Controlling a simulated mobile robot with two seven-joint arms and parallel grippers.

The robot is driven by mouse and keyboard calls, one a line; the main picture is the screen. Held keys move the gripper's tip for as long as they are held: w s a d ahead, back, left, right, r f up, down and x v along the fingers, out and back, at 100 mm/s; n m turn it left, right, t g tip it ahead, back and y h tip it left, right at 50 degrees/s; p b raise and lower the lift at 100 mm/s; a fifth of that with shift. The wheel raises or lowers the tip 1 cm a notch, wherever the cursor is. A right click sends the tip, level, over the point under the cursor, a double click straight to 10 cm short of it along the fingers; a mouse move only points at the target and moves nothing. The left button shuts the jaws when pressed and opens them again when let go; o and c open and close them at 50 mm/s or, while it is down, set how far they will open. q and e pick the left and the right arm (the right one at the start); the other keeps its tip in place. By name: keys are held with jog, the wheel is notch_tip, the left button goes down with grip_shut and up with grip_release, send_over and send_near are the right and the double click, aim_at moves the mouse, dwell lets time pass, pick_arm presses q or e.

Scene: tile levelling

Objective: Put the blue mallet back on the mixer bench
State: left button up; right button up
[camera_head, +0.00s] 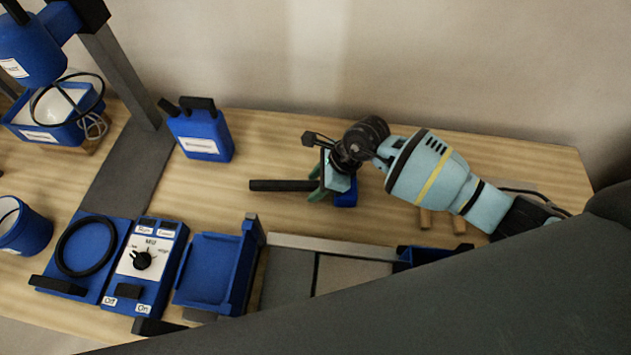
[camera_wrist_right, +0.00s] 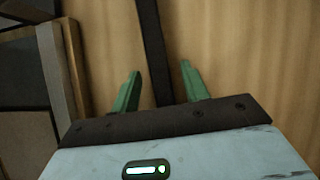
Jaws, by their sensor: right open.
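The blue mallet lies on the wooden bench (camera_head: 270,130). Its black handle (camera_head: 280,185) points left and its blue head (camera_head: 346,197) is partly hidden by my right gripper. My right gripper (camera_head: 317,188) is open with its green fingers at the handle, close to the head. In the right wrist view the dark handle (camera_wrist_right: 150,40) runs between the two spread fingers of the gripper (camera_wrist_right: 160,70), with a gap on each side. My left gripper is not in view.
A blue canister (camera_head: 202,138) stands behind and left of the mallet. A blue control box (camera_head: 150,258), a blue tray (camera_head: 208,272) and grey tiles (camera_head: 345,276) lie in front. A dark post (camera_head: 122,75) rises at left. Bare wood surrounds the handle.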

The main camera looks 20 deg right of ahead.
jog(key=v, duration=0.6)
jog(key=shift+d+r, duration=0.15)
jog(key=shift+r, duration=0.1)
jog(key=shift+d+r, duration=0.15)
jog(key=shift+r, duration=0.25)
